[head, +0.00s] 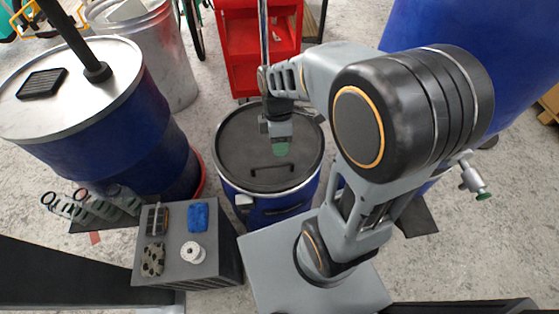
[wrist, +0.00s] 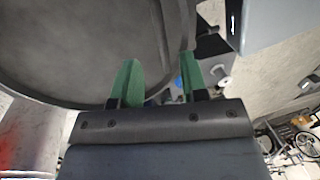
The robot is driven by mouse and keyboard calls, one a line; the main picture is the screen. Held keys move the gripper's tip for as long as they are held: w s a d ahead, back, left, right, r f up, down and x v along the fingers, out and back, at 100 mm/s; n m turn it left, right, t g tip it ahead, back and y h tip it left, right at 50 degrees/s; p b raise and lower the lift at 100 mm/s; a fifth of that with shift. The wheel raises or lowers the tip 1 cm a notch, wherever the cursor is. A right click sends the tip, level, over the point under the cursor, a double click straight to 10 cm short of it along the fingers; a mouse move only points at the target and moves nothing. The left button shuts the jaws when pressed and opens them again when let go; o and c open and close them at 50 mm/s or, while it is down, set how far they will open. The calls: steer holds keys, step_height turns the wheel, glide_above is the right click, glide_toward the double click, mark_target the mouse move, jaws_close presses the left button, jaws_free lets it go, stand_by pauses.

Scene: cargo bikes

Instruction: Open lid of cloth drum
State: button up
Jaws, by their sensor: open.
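The cloth drum (head: 262,210) is a blue drum in the middle of the head view. Its round dark grey lid (head: 235,158) is on it and looks shut. A thin black bar handle (head: 272,167) stands on the lid. My gripper (head: 281,149) hangs over the lid, just behind the handle in the head view, with green fingertips and nothing seen in it. In the wrist view my gripper (wrist: 158,78) has its two green fingers apart, near the edge of the lid (wrist: 75,45). The handle cannot be made out there. I cannot tell the exact height above the lid.
A grey box (head: 178,251) with a blue cloth (head: 198,218) and small parts stands in front left. A larger blue drum with a pale top (head: 95,90) is at left. A red cart (head: 262,45) stands behind, and a big blue drum (head: 510,50) at right.

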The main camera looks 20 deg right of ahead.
steer(key=b, duration=0.2)
glide_above(280, 160)
steer(key=s+a, duration=0.1)
steer(key=s, duration=0.2)
steer(key=f, duration=0.6)
steer(key=shift+s+a+f, duration=0.15)
steer(key=shift+s+f, duration=0.05)
steer(key=shift+f, duration=0.1)
steer(key=shift+c, duration=0.3)
jaws_close()
